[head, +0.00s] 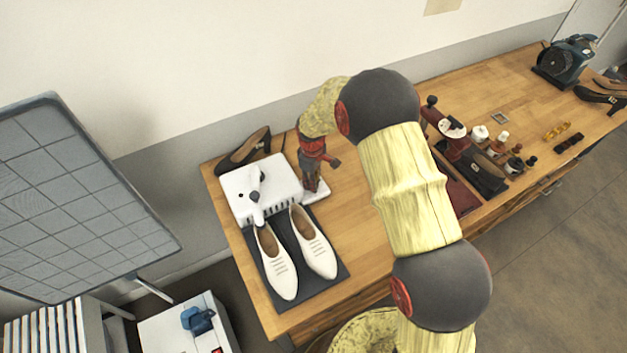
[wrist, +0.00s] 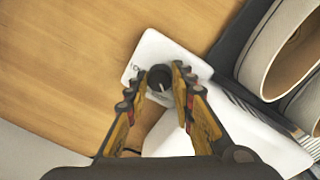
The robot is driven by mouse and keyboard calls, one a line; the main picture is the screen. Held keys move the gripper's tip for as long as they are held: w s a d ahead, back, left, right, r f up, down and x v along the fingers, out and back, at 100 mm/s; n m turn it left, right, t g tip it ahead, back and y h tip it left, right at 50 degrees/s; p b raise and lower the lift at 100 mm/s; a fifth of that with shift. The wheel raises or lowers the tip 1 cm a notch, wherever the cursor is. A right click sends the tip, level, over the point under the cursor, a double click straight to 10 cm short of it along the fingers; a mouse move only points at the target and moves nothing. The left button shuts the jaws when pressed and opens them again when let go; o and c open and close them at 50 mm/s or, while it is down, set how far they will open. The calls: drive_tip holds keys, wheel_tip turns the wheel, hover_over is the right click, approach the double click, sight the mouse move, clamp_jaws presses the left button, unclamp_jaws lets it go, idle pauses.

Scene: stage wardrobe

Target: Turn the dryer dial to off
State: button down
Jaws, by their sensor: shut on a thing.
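The dryer (head: 262,187) is a white box with a slotted front edge, near the left end of the wooden bench. A white control plate (wrist: 147,47) sticks out from its side and carries the round black dial (wrist: 159,80). My gripper (wrist: 160,73) comes down over the plate and is shut on the dial, one finger on each side. In the head view my gripper (head: 312,188) hides the dial. The dial's setting is not clear.
White shoes (head: 276,262) stand on a dark mat (head: 328,284) before the dryer. A dark shoe (head: 245,150) lies behind it. Shoe-care items (head: 480,134) stand to the right, a machine (head: 566,62) farther off. Bare bench (head: 350,235) lies right of the mat.

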drive_tip(key=shift+w+r+n, duration=0.1)
drive_tip(key=shift+n, duration=2.1)
drive_tip(key=c, duration=1.5)
unclamp_jaws()
wheel_tip(320, 180, up, 12)
drive_tip(key=shift+s, duration=0.35)
